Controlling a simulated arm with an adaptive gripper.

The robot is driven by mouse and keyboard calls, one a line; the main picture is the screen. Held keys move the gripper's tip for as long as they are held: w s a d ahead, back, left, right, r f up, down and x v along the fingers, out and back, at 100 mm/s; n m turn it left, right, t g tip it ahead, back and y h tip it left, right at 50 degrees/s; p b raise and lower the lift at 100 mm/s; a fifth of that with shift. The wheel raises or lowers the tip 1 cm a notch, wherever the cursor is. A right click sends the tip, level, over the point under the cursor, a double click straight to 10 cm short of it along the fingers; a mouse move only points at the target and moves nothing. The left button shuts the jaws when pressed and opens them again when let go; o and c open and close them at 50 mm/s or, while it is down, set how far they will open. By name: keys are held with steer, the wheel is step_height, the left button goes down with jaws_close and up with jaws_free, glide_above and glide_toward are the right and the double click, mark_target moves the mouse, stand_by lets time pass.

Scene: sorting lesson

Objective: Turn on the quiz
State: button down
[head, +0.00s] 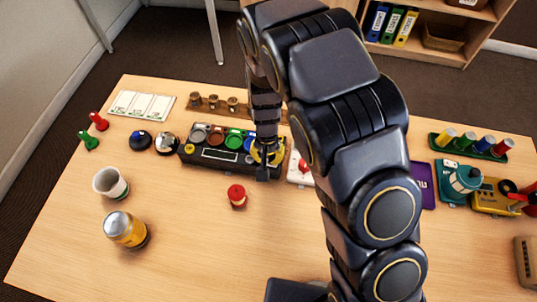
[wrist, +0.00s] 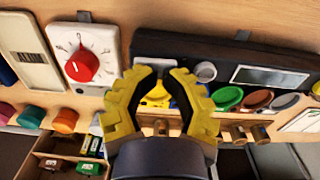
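The quiz console (head: 220,158) is a long black box at the back middle of the table, with a row of coloured round buttons. It also shows in the wrist view (wrist: 225,52), with a pale display (wrist: 270,78) and a small white round knob (wrist: 205,71). The yellow button (wrist: 157,95) lies between my fingers in that view, with the green button (wrist: 228,97) to the right. My gripper (wrist: 162,73) is open and empty, its yellow fingers spread over the console's end. In the head view my gripper (head: 265,158) is over the console's right end. Contact cannot be told.
A white dial box with a red knob (wrist: 82,66) stands beside the console, partly behind my arm in the head view. A red button piece (head: 237,194) stands in front.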

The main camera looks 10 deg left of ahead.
steer(key=shift+a+f+h, duration=0.15)
steer(key=shift+a+h, duration=0.05)
steer(key=shift+h, duration=0.1)
steer(key=shift+a+f, duration=0.1)
steer(key=shift+a, duration=0.05)
stand_by(0.3)
steer(key=shift+s+d, duration=0.15)
steer(key=shift+d, duration=1)
step_height(320, 180, up, 14)
steer(key=a, duration=0.2)
steer(key=shift+w+r, duration=0.2)
steer(key=shift+w, duration=0.05)
